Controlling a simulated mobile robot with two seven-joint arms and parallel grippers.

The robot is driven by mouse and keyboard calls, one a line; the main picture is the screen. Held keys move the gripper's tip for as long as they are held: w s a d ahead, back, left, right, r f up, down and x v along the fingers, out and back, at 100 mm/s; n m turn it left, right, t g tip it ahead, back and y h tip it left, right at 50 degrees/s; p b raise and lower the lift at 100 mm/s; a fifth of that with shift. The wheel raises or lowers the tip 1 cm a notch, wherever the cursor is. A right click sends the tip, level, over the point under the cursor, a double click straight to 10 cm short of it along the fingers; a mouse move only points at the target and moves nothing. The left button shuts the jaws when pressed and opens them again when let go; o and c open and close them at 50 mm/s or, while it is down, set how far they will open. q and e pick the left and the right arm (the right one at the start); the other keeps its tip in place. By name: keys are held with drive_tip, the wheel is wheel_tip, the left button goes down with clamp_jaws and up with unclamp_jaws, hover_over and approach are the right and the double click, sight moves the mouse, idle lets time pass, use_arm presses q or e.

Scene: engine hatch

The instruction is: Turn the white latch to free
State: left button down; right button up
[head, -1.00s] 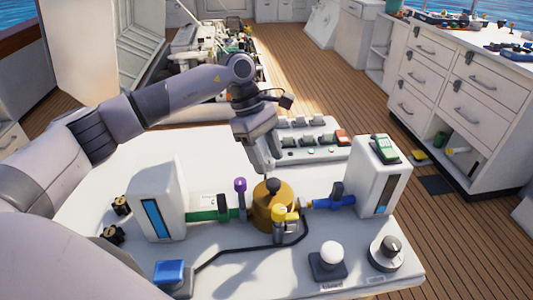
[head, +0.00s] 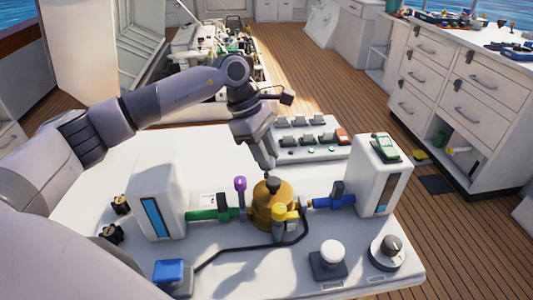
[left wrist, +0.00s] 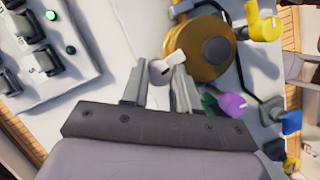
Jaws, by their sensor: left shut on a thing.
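The white latch (left wrist: 162,69) shows in the left wrist view as a small white lever on a round grey pivot, beside the brass housing. My left gripper (left wrist: 158,75) has its two fingers on either side of it and is shut on it. In the head view my left gripper (head: 268,163) reaches down just behind the brass housing (head: 264,209), and the latch is hidden there. The brass housing also shows in the left wrist view (left wrist: 198,60). My right gripper is not in view.
A switch panel (head: 305,150) stands behind the gripper. Green (head: 205,215) and blue (head: 330,203) pipes flank the housing, with purple (head: 240,184) and yellow (head: 279,211) handles close by. White boxes (head: 152,200) (head: 378,180) stand at both sides. A white knob (head: 331,250) is at the front.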

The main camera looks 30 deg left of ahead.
use_arm(q)
drive_tip(key=n, duration=0.2)
drive_tip(key=n+t, duration=0.1)
drive_tip(key=n, duration=0.1)
drive_tip(key=shift+s+n+t+y+b, duration=0.15)
drive_tip(key=shift+n+t+y+b, duration=0.15)
drive_tip(key=shift+b, duration=0.05)
drive_tip(key=n+t, duration=0.1)
drive_tip(key=n, duration=0.1)
drive_tip(key=shift+d+n+b, duration=0.1)
drive_tip(key=shift+n+b, duration=0.25)
drive_tip(key=shift+n, duration=0.05)
drive_tip(key=n+t+y+b, duration=0.1)
drive_tip(key=n, duration=0.2)
drive_tip(key=shift+s+n+y, duration=0.1)
drive_tip(key=shift+n+y, duration=0.2)
drive_tip(key=shift+d+n+b, duration=0.1)
drive_tip(key=shift+n+b, duration=0.3)
drive_tip(key=shift+n, duration=0.3)
drive_tip(key=shift+n+y+b, duration=0.5)
drive_tip(key=shift+n+y, duration=0.3)
drive_tip(key=shift+n, duration=0.6)
drive_tip(key=c, duration=0.9)
unclamp_jaws()
drive_tip(key=shift+o, duration=0.2)
drive_tip(key=shift+r, duration=0.1)
